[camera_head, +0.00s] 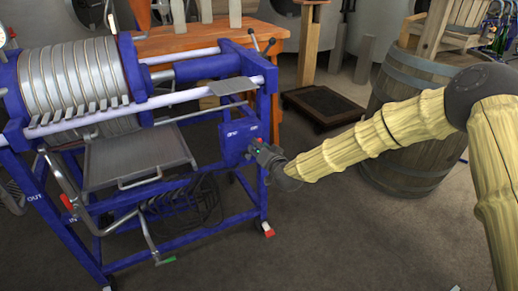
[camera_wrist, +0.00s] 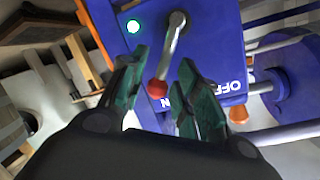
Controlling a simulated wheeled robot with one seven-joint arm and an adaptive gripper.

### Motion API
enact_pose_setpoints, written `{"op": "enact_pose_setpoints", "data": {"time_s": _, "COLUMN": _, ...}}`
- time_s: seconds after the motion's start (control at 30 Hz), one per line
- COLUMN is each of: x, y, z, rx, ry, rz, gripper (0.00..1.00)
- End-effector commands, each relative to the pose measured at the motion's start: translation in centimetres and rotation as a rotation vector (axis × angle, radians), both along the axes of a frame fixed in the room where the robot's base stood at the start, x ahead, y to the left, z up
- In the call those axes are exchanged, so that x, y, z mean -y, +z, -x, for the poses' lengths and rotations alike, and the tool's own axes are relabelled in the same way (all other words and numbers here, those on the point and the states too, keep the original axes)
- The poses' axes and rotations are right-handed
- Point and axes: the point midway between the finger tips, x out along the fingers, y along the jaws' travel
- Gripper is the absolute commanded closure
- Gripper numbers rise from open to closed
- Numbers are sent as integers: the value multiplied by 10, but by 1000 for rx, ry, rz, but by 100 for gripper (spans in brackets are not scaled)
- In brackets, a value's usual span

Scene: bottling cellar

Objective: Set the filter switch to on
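The filter switch is a metal lever with a red knob (camera_wrist: 157,88) on a blue control box (camera_head: 236,142). In the wrist view the lever runs from its pivot near the top edge down and slightly left. A small green light (camera_wrist: 133,27) glows left of the pivot. "OFF" is printed to the right of the knob; another label is partly hidden behind a finger. My gripper (camera_wrist: 164,66) is open, its green fingertips on either side of the knob, with gaps visible. In the head view my gripper (camera_head: 260,151) is at the box's right side, hiding the lever.
The blue filter frame (camera_head: 100,262) carries round plates (camera_head: 80,75) and a metal tray (camera_head: 135,158). A barrel (camera_head: 405,115) stands behind my arm, and a wooden table (camera_head: 200,38) is behind the filter. Open floor (camera_head: 340,240) lies to the frame's right.

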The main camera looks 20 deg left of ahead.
Motion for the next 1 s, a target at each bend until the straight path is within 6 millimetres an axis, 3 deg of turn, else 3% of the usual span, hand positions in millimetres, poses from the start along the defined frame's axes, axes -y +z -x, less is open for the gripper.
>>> {"op": "enact_pose_setpoints", "data": {"time_s": 0.6, "x": 67, "y": 22, "z": 68, "rx": -1, "ry": -1, "rz": 0, "gripper": 68}}
{"op": "enact_pose_setpoints", "data": {"time_s": 1.0, "x": 78, "y": 26, "z": 81, "rx": 0, "ry": -1, "rz": 1, "gripper": 68}}
